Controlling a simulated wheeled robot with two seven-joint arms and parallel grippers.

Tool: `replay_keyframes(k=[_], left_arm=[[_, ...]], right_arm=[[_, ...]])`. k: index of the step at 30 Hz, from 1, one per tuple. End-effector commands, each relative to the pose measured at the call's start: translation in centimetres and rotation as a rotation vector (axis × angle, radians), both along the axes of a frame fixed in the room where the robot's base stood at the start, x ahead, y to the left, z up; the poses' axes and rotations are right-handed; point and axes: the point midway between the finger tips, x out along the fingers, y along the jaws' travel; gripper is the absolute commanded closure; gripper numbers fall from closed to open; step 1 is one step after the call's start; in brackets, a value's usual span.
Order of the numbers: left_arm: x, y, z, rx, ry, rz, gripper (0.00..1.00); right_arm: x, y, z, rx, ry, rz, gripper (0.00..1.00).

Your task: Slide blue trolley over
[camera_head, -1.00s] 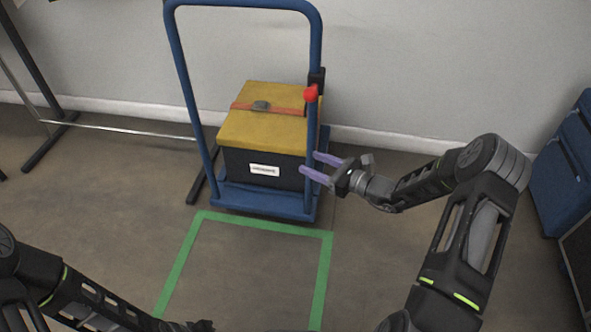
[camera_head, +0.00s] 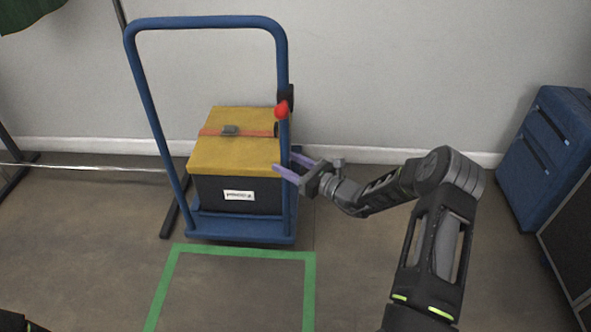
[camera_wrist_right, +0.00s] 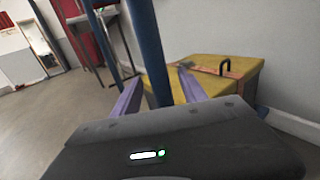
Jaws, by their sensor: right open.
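The blue trolley (camera_head: 240,229) stands near the wall, its tall tube handle (camera_head: 208,24) upright. It carries a dark box with a yellow lid (camera_head: 235,155), an orange strap and a white label. A red knob (camera_head: 281,110) sits on the handle's right post. My right gripper (camera_head: 284,160) is open at that post below the knob. In the right wrist view the blue post (camera_wrist_right: 150,50) stands between the two purple fingers (camera_wrist_right: 158,82); contact cannot be told. My left gripper is out of view; only a bit of dark arm shows at the bottom left.
A green tape outline (camera_head: 245,253) lies on the floor in front of the trolley. A blue case (camera_head: 545,155) and a dark panel stand at the right. A metal rack with a rail (camera_head: 90,168) is at the left. The wall is close behind.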

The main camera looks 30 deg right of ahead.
Motion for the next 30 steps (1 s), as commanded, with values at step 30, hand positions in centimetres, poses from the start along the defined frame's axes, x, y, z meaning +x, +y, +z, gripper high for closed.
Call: replay_keyframes(k=[30], left_arm=[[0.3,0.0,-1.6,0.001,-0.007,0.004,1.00]], right_arm=[[4.0,1.8,0.0,0.000,0.000,0.000,0.77]])
